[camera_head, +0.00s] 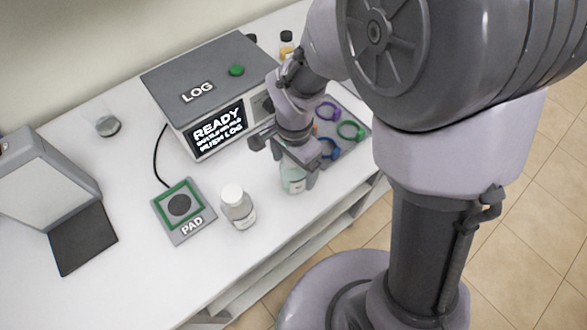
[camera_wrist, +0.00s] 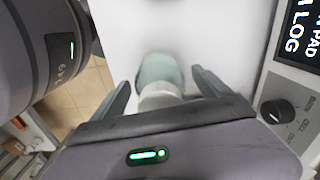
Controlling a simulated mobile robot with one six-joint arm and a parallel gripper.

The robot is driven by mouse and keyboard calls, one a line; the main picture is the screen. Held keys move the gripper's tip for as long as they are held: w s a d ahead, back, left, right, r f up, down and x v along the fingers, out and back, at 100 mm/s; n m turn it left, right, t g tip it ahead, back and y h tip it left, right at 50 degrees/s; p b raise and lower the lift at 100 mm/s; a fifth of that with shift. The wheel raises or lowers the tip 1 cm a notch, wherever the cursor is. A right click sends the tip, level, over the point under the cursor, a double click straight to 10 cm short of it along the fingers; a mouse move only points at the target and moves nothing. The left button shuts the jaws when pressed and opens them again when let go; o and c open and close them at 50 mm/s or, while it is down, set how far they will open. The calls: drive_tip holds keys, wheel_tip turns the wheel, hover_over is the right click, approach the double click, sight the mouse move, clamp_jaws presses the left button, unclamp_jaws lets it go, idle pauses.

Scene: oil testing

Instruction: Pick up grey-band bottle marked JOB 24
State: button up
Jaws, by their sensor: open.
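A bottle with pale green contents (camera_head: 293,183) stands upright near the table's front edge, under my gripper (camera_head: 297,172). In the wrist view, the same bottle (camera_wrist: 160,70) and its pale cap lie between my gripper's two fingers (camera_wrist: 160,84). The fingers are open, with a visible gap on each side of the cap. A second bottle (camera_head: 238,208), white-capped with a pale label, stands to the left. I cannot read JOB 24 or make out a grey band on either bottle; my gripper hides part of the green one.
A grey LOG box (camera_head: 205,80) with a READY screen stands behind. A PAD plate (camera_head: 183,211) lies left of the white-capped bottle. A tray (camera_head: 364,130) holds coloured rings right of my gripper. A glass beaker (camera_head: 107,125) and a grey stand (camera_head: 45,180) are farther left.

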clamp_jaws()
drive_tip(key=shift+r, duration=0.15)
